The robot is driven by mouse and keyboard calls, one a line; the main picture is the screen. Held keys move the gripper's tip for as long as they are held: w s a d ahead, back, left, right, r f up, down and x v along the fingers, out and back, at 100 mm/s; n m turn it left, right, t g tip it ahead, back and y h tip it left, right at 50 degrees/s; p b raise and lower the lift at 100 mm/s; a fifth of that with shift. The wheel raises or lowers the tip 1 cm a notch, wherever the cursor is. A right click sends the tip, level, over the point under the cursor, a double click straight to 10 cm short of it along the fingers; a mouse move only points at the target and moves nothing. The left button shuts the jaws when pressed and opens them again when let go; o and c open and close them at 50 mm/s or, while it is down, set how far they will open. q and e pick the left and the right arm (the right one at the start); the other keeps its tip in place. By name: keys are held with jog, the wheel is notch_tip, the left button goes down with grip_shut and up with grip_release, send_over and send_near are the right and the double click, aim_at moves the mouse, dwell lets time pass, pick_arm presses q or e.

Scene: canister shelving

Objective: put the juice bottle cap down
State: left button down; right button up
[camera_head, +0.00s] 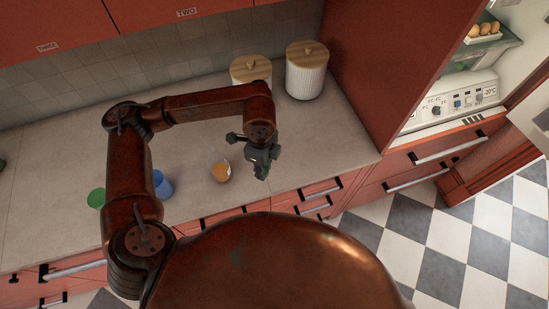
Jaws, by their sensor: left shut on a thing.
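My left gripper (262,167) hangs over the counter near its front edge, to the right of a clear vessel with orange juice (221,172). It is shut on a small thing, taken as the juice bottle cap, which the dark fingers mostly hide. The juice vessel stands on the counter, apart from the gripper; from this high angle I cannot tell its full shape. My right gripper is not in view.
A blue cup (163,185) and a green cup (97,198) stand left of the juice, partly behind my arm. Two white canisters with wooden lids (306,75) (250,70) stand at the back. The counter (335,135) is clear to the right. An open fridge (470,95) is at far right.

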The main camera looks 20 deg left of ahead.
pick_arm(q)
jog(key=w+f, duration=0.3)
jog(key=w, duration=0.4)
jog(key=p, duration=0.1)
send_over(275, 162)
notch_tip(275, 162, down, 5)
jog(key=shift+s+a+f, duration=0.1)
jog(key=shift+a, duration=0.05)
jog(key=shift+w+f+p, duration=0.2)
jog(key=shift+f+p, duration=0.15)
jog(key=shift+f, duration=0.15)
notch_tip(275, 162, down, 2)
jog(key=shift+f+p, duration=0.15)
jog(key=shift+p, duration=0.15)
jog(key=shift+f, duration=0.15)
jog(key=shift+f, duration=0.1)
jog(key=c, duration=1.7)
grip_release()
jog(key=shift+o, duration=0.2)
